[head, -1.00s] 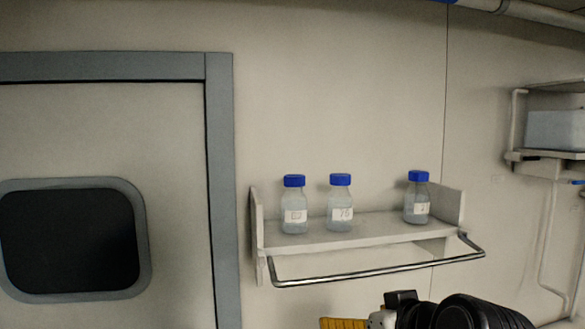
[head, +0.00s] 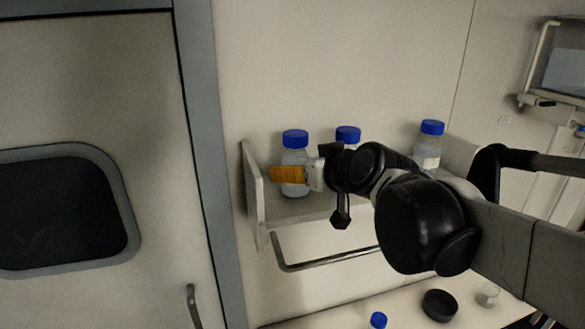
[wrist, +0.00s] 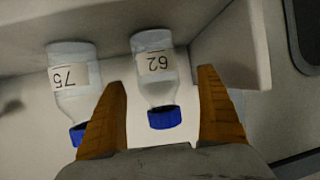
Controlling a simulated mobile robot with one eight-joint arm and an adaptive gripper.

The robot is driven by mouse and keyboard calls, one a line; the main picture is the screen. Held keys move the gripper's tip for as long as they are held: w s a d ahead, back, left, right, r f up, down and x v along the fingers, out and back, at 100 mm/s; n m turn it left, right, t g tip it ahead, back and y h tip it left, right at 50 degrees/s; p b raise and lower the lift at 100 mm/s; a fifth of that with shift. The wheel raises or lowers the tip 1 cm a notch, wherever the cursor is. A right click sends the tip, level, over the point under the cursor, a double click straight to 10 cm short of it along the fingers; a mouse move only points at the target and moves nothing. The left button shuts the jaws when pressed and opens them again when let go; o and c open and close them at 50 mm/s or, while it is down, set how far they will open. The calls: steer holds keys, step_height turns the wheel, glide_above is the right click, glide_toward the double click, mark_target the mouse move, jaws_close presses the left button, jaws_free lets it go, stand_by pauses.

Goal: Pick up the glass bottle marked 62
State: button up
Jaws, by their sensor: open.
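The glass bottle marked 62 (wrist: 154,75) appears upside down in the wrist view, with a blue cap and a white label. In the head view the same bottle (head: 295,142) stands upright at the left end of the wall shelf (head: 252,190). My gripper (wrist: 162,80) is open, with one orange finger on each side of this bottle in the wrist view. I cannot tell whether either finger touches it. In the head view my gripper (head: 282,174) is in front of the bottle and hides part of its body and its label.
A bottle marked 75 (wrist: 68,76) stands beside it, close to one finger; its cap also shows in the head view (head: 348,133). A third bottle (head: 430,140) is farther right. A metal rail (head: 330,259) runs below the shelf front. A counter with a black dish (head: 439,306) lies below.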

steer(key=shift+w+p, duration=0.3)
steer(key=shift+p, duration=0.15)
steer(key=x, duration=0.4)
steer(key=shift+d, duration=0.1)
steer(key=shift+s+d+r, duration=0.1)
steer(key=shift+s+d, duration=0.05)
steer(key=shift+s, duration=0.25)
steer(key=shift+c, duration=0.2)
steer(key=shift+w, duration=0.15)
steer(key=c, duration=1.5)
steer(key=shift+o, duration=0.2)
